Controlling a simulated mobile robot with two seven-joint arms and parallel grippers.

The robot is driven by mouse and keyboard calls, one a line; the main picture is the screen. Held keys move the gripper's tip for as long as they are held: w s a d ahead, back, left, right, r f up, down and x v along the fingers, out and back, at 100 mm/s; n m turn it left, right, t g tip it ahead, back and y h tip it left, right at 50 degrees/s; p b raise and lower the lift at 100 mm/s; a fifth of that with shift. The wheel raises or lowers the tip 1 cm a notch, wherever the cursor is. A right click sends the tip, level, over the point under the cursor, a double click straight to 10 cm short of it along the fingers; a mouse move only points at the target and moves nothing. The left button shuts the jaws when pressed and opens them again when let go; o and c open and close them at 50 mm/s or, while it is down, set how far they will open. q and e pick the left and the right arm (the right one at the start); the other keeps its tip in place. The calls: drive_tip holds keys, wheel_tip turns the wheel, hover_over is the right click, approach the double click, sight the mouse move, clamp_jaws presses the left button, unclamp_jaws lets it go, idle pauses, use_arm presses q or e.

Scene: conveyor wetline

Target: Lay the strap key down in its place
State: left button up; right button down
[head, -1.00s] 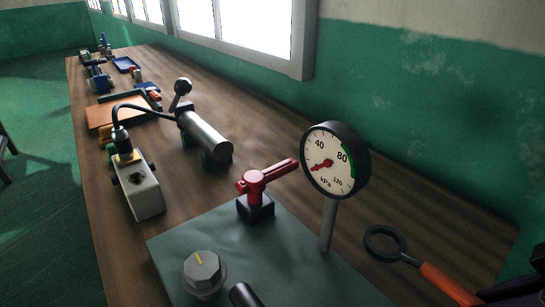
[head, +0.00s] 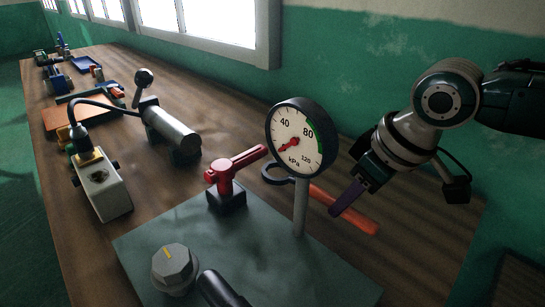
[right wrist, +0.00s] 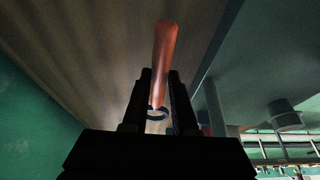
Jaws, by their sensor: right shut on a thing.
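The strap key has an orange handle (head: 352,216) and a dark ring (head: 275,174). It lies low over the wooden bench behind the gauge, and the gauge post crosses in front of it. I cannot tell whether it touches the bench. My right gripper (head: 347,198) comes down from the upper right and is shut on the strap key. In the right wrist view the orange handle (right wrist: 164,52) sticks out beyond my fingers (right wrist: 160,98), with the ring (right wrist: 157,114) showing between them. No marked place for the key is clear.
The round gauge (head: 301,138) on its post stands close to the key. A red-handled valve (head: 225,178) and a grey knob (head: 174,268) sit on the grey-green plate (head: 265,255). A metal cylinder (head: 171,128) and white box (head: 103,193) stand left. Bare bench lies right.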

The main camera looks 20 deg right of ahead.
sight(342, 213)
drive_tip(key=shift+x, duration=0.95)
drive_tip(key=shift+s+f, duration=0.1)
drive_tip(key=shift+f, duration=0.55)
drive_tip(key=shift+d, duration=0.1)
drive_tip(key=c, duration=0.7)
unclamp_jaws()
drive_tip(key=shift+f, duration=0.1)
